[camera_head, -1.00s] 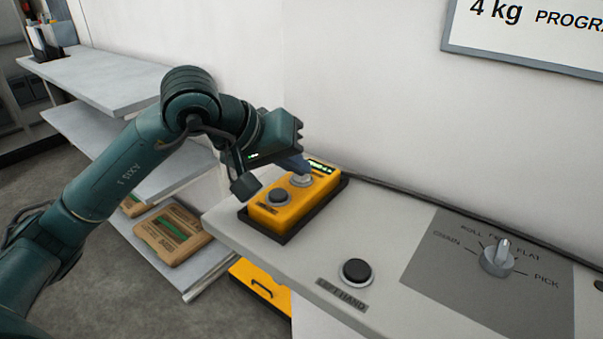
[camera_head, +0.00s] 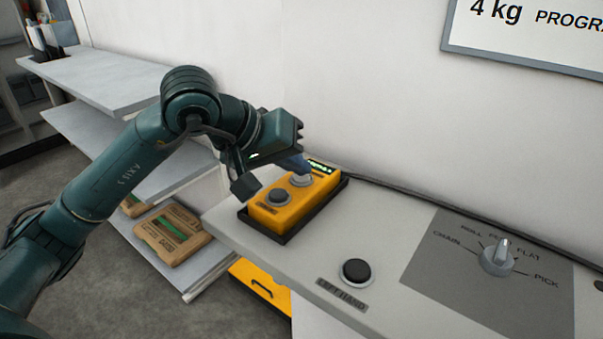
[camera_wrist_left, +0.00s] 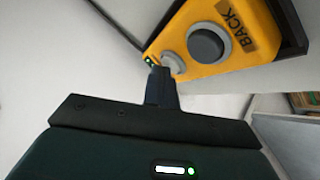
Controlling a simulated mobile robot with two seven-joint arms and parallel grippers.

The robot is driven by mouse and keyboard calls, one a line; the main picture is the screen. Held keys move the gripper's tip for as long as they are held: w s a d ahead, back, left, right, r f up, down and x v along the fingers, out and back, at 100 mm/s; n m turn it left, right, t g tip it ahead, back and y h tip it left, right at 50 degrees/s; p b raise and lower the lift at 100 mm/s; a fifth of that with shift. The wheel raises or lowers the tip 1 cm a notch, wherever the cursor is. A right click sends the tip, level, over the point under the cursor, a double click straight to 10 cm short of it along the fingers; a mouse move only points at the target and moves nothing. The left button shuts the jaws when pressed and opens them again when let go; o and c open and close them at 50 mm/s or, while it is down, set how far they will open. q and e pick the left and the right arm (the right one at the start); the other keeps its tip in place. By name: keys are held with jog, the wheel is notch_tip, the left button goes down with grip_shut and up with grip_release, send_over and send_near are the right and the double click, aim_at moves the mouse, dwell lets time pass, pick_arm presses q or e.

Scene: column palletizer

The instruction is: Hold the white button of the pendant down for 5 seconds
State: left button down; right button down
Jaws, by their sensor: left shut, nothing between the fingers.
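The yellow pendant (camera_head: 294,208) sits in a dark tray on the grey counter, with a small lit display at its far end. Its white button (camera_head: 301,180) is partly hidden by my left gripper (camera_head: 301,171) in the head view. In the left wrist view the white button (camera_wrist_left: 172,62) shows at the tip of my shut left fingers (camera_wrist_left: 160,74), which appear to touch it. Whether the button is pressed in cannot be told. The pendant's black button (camera_head: 279,196), labelled BACK in the wrist view (camera_wrist_left: 208,44), is clear of the fingers. My right gripper is not in view.
A black button (camera_head: 356,271) marked LEFT HAND and a rotary knob (camera_head: 497,257) are on the counter (camera_head: 390,220) to the right. Shelves (camera_head: 95,80) with brown boxes (camera_head: 168,234) stand at the left. A wall rises behind the pendant.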

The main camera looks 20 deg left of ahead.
aim_at(295, 179)
pick_arm(q)
jog(key=shift+r+p, duration=0.3)
jog(key=shift+r, duration=0.45)
jog(key=shift+r, duration=0.1)
jog(key=shift+r+p, duration=1.5)
jog(key=shift+r, duration=1)
jog(key=shift+f, duration=0.1)
